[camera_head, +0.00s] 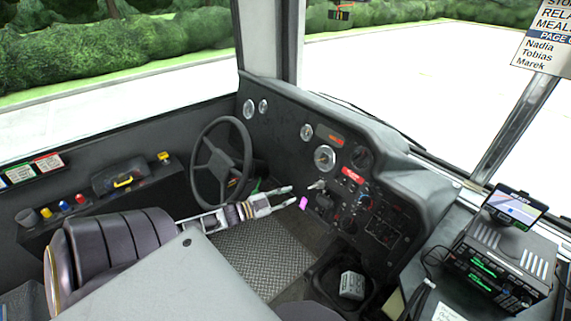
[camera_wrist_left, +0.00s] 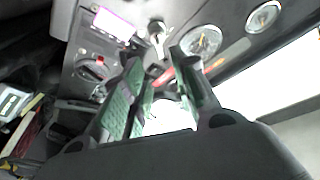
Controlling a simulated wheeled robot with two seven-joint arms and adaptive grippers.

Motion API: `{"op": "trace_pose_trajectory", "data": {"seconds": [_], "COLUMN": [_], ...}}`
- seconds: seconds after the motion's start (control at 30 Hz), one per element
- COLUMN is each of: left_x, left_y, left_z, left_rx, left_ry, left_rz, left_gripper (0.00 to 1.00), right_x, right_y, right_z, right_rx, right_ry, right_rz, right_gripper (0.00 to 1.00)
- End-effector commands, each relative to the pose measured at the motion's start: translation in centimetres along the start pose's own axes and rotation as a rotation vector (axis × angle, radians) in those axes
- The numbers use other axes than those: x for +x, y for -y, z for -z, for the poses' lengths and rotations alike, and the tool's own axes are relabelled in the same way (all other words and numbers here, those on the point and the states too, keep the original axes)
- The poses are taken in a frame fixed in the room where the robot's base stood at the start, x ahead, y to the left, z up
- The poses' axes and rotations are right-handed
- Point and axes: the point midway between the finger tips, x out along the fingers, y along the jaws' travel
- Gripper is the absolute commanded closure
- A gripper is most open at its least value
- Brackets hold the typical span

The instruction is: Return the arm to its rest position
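My left gripper (camera_head: 289,196) reaches in from the left, in front of the dashboard and to the right of the steering wheel. Its two fingers are apart with nothing visible held between them. In the left wrist view the open green-padded fingers (camera_wrist_left: 165,70) point at the dashboard. A key (camera_head: 317,185) sits at the dashboard just beyond the fingertips, with a pink tag (camera_head: 303,203) hanging below it. The key (camera_wrist_left: 157,30) and the pink tag (camera_wrist_left: 113,22) also show beyond the fingers in the left wrist view. My right gripper is not in view.
The steering wheel (camera_head: 221,162) stands left of the gripper, and the driver's seat (camera_head: 112,247) is at lower left. The dashboard (camera_head: 345,150) borders the reach ahead. A radio unit (camera_head: 503,262) with a screen (camera_head: 514,208) stands at right. Open floor (camera_head: 265,258) lies below the gripper.

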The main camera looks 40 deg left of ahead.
Motion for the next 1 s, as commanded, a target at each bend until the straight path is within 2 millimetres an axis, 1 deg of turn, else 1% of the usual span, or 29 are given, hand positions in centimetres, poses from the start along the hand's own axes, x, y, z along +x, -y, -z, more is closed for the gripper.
{"op": "trace_pose_trajectory", "data": {"seconds": [0.6,0.73,0.87,0.97,1.0], "left_x": [-0.2,-0.3,-0.8,-1.6,-2.0], "left_y": [0.0,-0.1,-0.4,-1.1,-1.5], "left_z": [0.0,-0.4,-2.0,-4.6,-5.9], "left_rx": [0.0,-0.002,-0.014,-0.032,-0.042], "left_ry": [0.0,0.008,0.048,0.11,0.142], "left_rz": [0.0,0.003,0.014,0.03,0.038], "left_gripper": [0.72,0.72,0.72,0.72,0.72], "right_x": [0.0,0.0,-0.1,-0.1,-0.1], "right_y": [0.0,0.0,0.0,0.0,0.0], "right_z": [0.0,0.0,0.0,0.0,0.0], "right_rx": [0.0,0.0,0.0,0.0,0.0], "right_ry": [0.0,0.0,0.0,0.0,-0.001], "right_rz": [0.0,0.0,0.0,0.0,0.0], "right_gripper": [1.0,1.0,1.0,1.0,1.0]}}
